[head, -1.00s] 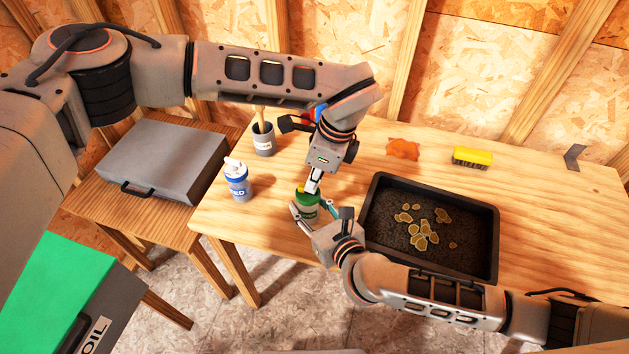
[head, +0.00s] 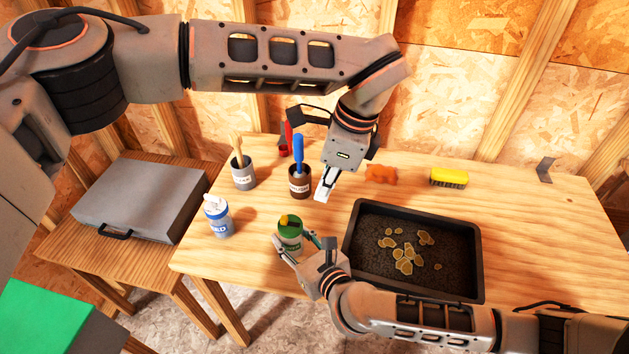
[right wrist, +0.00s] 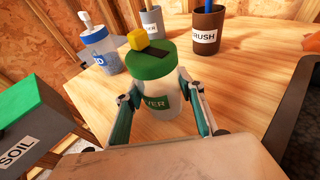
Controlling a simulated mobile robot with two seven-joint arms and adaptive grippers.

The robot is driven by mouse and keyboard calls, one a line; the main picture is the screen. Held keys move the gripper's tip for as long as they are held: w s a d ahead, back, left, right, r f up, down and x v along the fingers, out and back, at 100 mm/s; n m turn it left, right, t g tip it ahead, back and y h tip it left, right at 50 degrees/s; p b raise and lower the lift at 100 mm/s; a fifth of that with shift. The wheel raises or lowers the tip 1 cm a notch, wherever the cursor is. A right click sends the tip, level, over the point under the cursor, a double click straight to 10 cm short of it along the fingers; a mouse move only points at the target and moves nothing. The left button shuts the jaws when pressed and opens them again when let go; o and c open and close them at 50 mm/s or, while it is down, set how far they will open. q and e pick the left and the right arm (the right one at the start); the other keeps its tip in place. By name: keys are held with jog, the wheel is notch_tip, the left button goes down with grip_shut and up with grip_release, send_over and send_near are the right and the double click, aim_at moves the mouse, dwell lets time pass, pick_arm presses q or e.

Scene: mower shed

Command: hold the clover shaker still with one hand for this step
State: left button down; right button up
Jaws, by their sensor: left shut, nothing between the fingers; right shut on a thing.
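The clover shaker (head: 289,236) stands upright on the workbench, left of the black tray. It has a green lid with a yellow knob and a dark patch on top, and a green label ending in "VER" in the right wrist view (right wrist: 154,88). My right gripper (head: 294,250) is shut on the shaker's body, with a finger on each side in the right wrist view (right wrist: 157,112). My left gripper (head: 322,192) is shut and empty. It is above the bench, behind and to the right of the shaker, apart from it.
A white-and-blue shaker (head: 219,217), a grey cup (head: 243,178) and a brown brush cup (head: 299,186) stand left and behind. The black tray (head: 468,235) holds dark soil with tan patches. An orange object (head: 381,174) and yellow brush (head: 449,178) lie at the back.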

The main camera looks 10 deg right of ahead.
jog(key=o, duration=1.3)
